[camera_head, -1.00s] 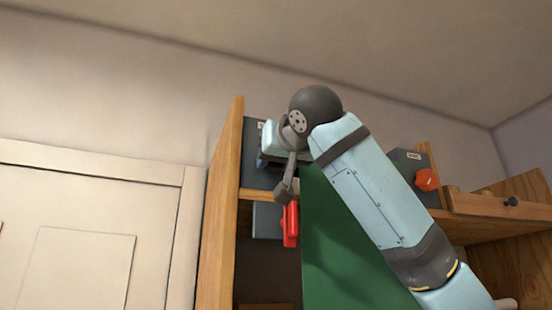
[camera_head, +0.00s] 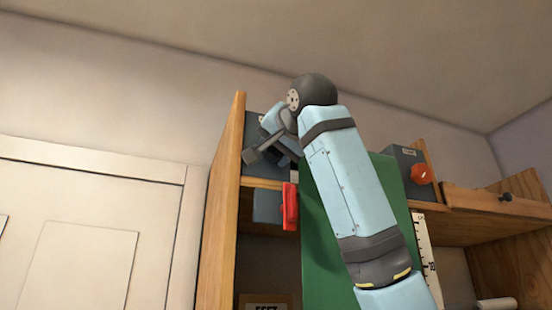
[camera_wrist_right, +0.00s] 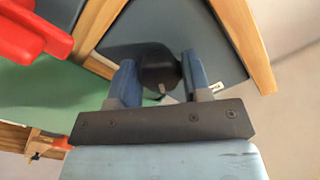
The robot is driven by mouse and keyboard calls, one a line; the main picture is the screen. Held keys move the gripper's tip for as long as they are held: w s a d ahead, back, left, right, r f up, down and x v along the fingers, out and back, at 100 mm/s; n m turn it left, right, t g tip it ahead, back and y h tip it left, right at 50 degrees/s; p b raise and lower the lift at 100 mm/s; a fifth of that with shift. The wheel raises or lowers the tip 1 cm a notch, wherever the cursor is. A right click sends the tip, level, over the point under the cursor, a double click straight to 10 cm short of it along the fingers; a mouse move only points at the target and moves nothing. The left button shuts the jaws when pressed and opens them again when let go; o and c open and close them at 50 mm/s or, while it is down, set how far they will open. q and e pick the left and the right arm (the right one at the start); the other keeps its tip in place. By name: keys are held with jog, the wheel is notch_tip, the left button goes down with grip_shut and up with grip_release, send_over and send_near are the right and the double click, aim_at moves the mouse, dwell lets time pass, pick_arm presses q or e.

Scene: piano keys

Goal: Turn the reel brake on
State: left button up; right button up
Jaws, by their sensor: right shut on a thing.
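My right gripper (camera_wrist_right: 158,78) is shut on a dark round knob (camera_wrist_right: 157,68) with a pale mark, its two bluish fingers on either side. The knob stands out from a dark grey box face (camera_wrist_right: 128,30) in the right wrist view. I cannot read a label that names the reel brake. In the head view the right hand (camera_head: 268,147) is at the upper left of the wooden shelf unit, in front of the grey box, and hides the knob. My left gripper is not in view.
A red lever (camera_head: 290,207) hangs from a grey box below the hand; red parts also show in the wrist view (camera_wrist_right: 30,38). A green panel (camera_head: 318,240) stands behind my arm. A red knob (camera_head: 421,174) is on another box at right. A wooden side panel (camera_head: 222,200) is close left.

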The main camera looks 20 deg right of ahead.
jog(key=shift+a+f+m+b, duration=0.15)
jog(key=shift+m+b, duration=0.3)
jog(key=shift+m, duration=0.45)
jog(key=m+b, duration=0.1)
jog(key=m, duration=0.1)
jog(key=shift+m, duration=0.4)
jog(key=m, duration=0.2)
jog(key=shift+m, duration=2.2)
jog(key=o, duration=0.9)
jog(key=shift+s, duration=0.1)
